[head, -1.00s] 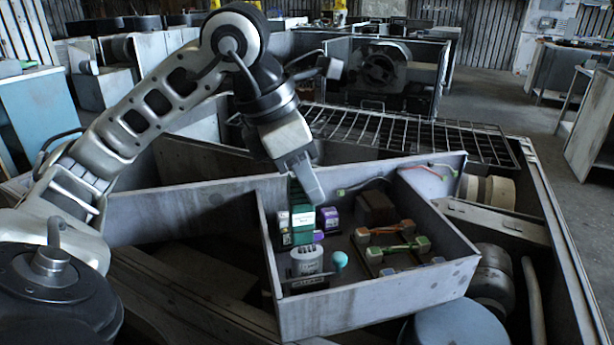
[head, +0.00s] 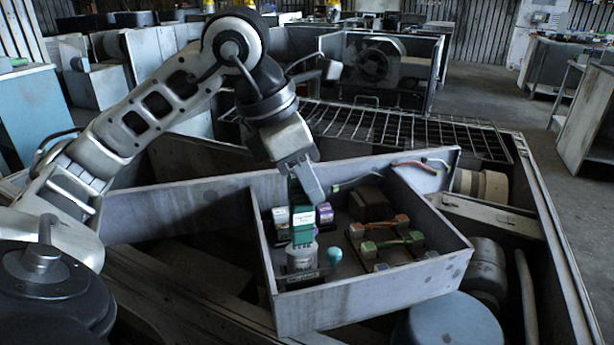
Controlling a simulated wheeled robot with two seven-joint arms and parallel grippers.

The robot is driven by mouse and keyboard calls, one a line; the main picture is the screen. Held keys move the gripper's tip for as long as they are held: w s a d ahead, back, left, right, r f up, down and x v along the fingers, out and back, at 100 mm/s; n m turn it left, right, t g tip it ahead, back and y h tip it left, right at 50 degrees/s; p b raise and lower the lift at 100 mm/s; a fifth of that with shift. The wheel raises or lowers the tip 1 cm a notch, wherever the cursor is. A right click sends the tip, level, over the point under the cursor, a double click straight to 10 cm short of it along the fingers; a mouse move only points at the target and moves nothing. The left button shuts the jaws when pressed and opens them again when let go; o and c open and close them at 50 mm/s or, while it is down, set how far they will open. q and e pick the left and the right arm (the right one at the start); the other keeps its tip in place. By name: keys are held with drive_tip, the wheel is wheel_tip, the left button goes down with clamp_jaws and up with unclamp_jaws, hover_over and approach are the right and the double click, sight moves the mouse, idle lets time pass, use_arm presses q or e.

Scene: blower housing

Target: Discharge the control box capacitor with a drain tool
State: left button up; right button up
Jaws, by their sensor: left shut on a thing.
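The open metal control box (head: 370,297) sits tilted across the housing in the middle of the head view. The capacitor (head: 301,260), a pale grey cylinder, stands in its near left corner. My left gripper (head: 306,180) reaches down into the box and is shut on the green drain tool (head: 302,236), which has a pale label. The tool is upright, its lower end at the top of the capacitor in the picture. I cannot tell whether they touch; the capacitor's terminals are hidden behind the tool. My right gripper is not in view.
A teal ball (head: 335,255) stands just right of the capacitor. Terminal blocks with coloured wires (head: 390,243) fill the box's right side. The box walls rise around the tool. A wire rack (head: 400,131) lies behind.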

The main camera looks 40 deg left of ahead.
use_arm(q)
drive_tip(key=shift+f+b, duration=0.3)
drive_tip(key=shift+f, duration=0.1)
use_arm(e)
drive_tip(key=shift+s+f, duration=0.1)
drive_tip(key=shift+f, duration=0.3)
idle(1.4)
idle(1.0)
use_arm(q)
drive_tip(key=shift+r+p, duration=1.75)
drive_tip(key=shift+r, duration=0.15)
wheel_tip(320, 180, up, 2)
drive_tip(key=shift+r+p, duration=0.15)
drive_tip(key=shift+p, duration=0.95)
drive_tip(key=shift+r+p, duration=0.5)
drive_tip(key=shift+r, duration=0.05)
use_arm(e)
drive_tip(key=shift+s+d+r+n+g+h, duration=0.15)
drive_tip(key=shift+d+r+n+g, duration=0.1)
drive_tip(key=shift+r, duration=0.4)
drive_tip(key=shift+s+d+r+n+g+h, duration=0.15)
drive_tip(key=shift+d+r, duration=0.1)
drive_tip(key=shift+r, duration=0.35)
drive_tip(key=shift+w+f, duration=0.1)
